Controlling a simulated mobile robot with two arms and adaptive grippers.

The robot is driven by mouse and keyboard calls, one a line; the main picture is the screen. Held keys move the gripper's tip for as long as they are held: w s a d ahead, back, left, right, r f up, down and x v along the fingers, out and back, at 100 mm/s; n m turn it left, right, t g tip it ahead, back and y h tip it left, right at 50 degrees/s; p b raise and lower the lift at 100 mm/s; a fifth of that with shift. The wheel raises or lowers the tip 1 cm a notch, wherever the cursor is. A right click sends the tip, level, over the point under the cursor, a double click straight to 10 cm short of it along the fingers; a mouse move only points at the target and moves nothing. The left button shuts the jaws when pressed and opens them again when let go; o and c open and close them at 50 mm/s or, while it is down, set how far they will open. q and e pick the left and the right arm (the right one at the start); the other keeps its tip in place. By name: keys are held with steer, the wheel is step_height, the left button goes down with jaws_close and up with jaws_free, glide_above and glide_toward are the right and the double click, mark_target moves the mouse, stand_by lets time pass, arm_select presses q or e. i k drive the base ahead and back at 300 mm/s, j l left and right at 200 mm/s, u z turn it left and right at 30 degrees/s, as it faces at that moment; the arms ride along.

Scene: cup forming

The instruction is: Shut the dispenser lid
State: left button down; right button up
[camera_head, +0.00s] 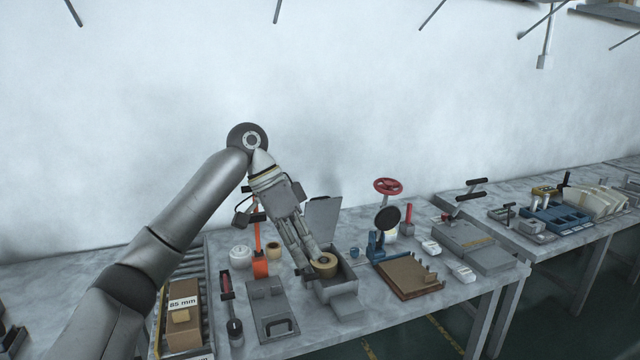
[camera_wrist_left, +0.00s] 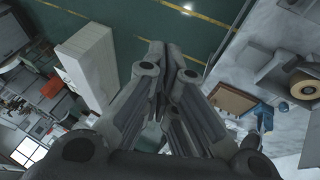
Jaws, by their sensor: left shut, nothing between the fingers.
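The dispenser (camera_head: 338,288) is a grey open box on the table with a tan roll (camera_head: 326,265) in it. Its grey lid (camera_head: 322,219) stands up, open, at the back of the box. My left gripper (camera_head: 313,255) is shut and empty. In the head view its fingers overlap the box, just left of the roll and in front of the lid's left part. In the left wrist view the shut fingertips (camera_wrist_left: 171,60) point past the table edge, and the roll (camera_wrist_left: 303,86) lies off to their right, apart from them. My right gripper is out of view.
A blue stand with a black disc (camera_head: 387,218) and a brown board (camera_head: 407,275) stand right of the dispenser. A grey plate with a handle (camera_head: 270,308), an orange tool (camera_head: 260,262) and an "85 mm" box (camera_head: 184,318) are to the left. A white wall is behind.

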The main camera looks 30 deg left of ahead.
mark_target(321, 215)
steer(key=i+j, duration=1.6)
